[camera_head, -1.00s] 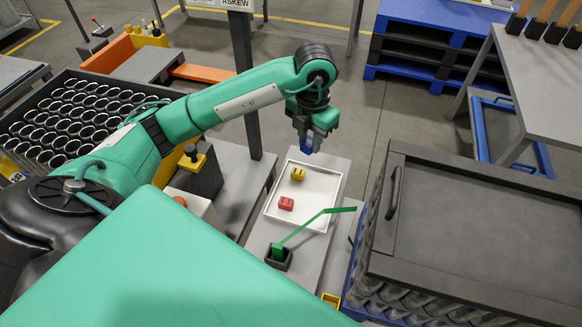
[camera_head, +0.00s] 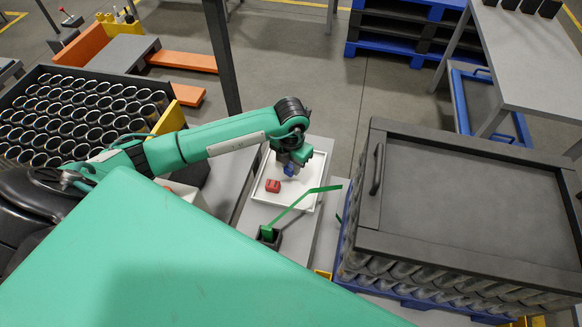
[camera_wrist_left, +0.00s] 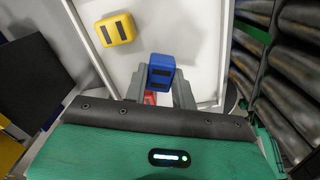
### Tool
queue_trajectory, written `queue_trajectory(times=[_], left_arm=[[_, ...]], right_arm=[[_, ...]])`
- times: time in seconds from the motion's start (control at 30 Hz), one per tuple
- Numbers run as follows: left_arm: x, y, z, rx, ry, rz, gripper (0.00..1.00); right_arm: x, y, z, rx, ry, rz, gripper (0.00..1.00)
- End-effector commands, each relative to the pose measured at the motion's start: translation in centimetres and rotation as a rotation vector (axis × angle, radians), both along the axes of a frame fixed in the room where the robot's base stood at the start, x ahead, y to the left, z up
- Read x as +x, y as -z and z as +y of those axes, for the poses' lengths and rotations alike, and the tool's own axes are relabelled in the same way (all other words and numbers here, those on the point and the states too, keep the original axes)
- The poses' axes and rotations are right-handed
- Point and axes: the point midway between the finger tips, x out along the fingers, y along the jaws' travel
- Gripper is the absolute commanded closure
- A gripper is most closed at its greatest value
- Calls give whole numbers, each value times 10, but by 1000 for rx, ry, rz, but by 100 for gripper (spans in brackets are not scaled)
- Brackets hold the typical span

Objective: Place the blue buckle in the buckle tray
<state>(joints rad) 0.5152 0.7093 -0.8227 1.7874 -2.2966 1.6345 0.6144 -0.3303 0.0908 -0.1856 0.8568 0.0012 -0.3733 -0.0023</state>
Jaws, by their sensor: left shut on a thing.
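The blue buckle (camera_wrist_left: 161,72) is between the fingers of my left gripper (camera_wrist_left: 160,88), which is shut on it. In the head view the left gripper (camera_head: 289,168) is over the white buckle tray (camera_head: 312,201), with the blue buckle (camera_head: 289,171) just below it. The wrist view shows the tray floor (camera_wrist_left: 190,30) beneath the buckle; I cannot tell whether the buckle touches it. A red buckle (camera_head: 273,186) lies in the tray, partly hidden behind the gripper in the wrist view. A yellow buckle (camera_wrist_left: 115,29) lies in the tray, hidden in the head view. My right gripper is not in view.
A green strip (camera_head: 297,208) rises from a small dark holder (camera_head: 269,237) in front of the tray and slants over its near right corner. A large dark-lidded crate of cans (camera_head: 455,190) stands to the right. A can rack (camera_head: 75,115) is at left.

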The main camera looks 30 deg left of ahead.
Motion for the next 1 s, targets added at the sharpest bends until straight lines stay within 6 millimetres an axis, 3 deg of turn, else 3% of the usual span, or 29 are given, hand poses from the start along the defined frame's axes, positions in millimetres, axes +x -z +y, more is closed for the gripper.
queue_trajectory(times=[0.13,0.5,0.53,0.63,1.0], left_arm=[[-1,21,0,0,0,2,96],[0,27,0,0,0,0,96],[0,26,0,0,0,0,70],[0,25,0,0,0,0,52],[0,19,0,0,0,0,52]], right_arm=[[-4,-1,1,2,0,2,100],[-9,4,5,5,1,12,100],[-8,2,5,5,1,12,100],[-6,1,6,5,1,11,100],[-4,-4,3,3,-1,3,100]])
